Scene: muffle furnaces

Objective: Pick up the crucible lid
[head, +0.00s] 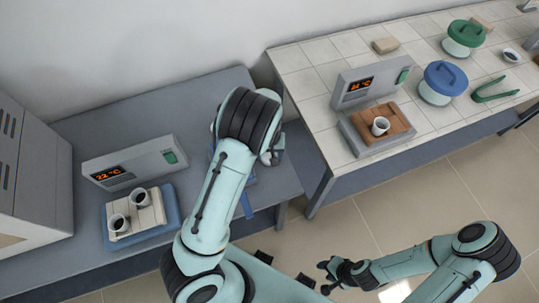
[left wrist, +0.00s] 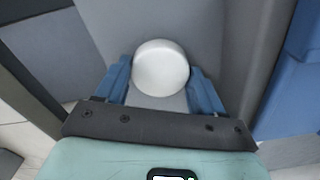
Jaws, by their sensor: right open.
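A round white disc, which looks like the crucible lid (left wrist: 160,68), shows in the left wrist view between the blue fingers of my left gripper (left wrist: 161,80). The fingers lie close along both its sides. Whether they press on it or only flank it I cannot tell. In the head view my left arm hides the lid and most of that hand, over the right part of the grey table. My right gripper (head: 335,277) is open and empty, low over the floor. White crucibles stand on the left furnace's pale block (head: 148,216) and on the right furnace's brown block (head: 397,117).
A furnace controller (head: 130,163) stands at the back of the grey table, near a large grey cabinet (head: 35,170). A blue piece (head: 247,205) shows beside my left arm. The tiled bench (head: 315,75) holds blue-lidded (head: 445,78) and green-lidded (head: 465,35) jars and green tongs (head: 494,91).

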